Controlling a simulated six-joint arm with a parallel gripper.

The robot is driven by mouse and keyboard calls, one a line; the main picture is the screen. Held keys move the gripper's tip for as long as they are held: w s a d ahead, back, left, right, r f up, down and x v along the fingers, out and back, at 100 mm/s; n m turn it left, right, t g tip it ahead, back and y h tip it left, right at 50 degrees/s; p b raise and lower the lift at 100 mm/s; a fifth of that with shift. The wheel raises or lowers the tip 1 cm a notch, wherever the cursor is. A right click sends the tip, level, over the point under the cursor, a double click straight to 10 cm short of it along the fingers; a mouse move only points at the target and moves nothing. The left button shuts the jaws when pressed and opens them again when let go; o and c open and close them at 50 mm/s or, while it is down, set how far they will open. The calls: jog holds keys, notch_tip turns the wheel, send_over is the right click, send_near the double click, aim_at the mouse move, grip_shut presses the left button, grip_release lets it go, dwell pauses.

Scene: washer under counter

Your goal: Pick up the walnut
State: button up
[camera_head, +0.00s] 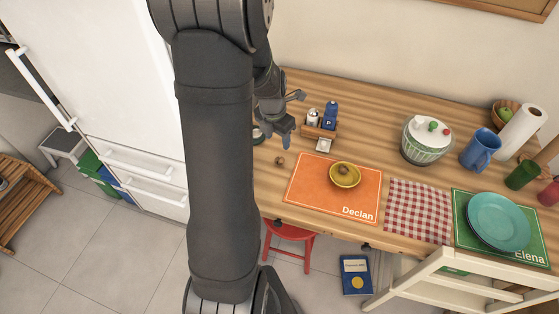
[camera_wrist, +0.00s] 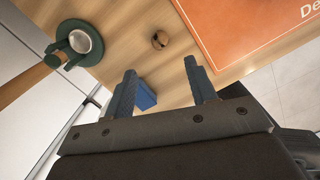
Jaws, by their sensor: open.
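A small round brown thing, which looks like the walnut (camera_head: 280,161), lies on the wooden counter left of the orange mat. It also shows in the wrist view (camera_wrist: 160,40), beyond and roughly between the fingertips, with a dark mark on it. Another small brown thing (camera_head: 345,170) sits in the yellow bowl (camera_head: 345,181) on the mat. My gripper (camera_head: 293,118) is open, above the counter near the walnut and apart from it. Both fingers show in the wrist view (camera_wrist: 160,67), with nothing held between them.
The orange mat (camera_head: 306,182) lies right of the walnut. A green thing with a round pale top (camera_wrist: 80,42) is at the left in the wrist view. A blue block (camera_wrist: 146,95) shows between the fingers, its position unclear.

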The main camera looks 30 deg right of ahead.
aim_at(279, 158)
jog(key=f, duration=0.7)
jog(key=d+f, duration=0.1)
jog(key=f, duration=0.2)
jog(key=shift+w+f, duration=0.25)
jog(key=shift+f, duration=0.1)
jog(key=c, duration=1.1)
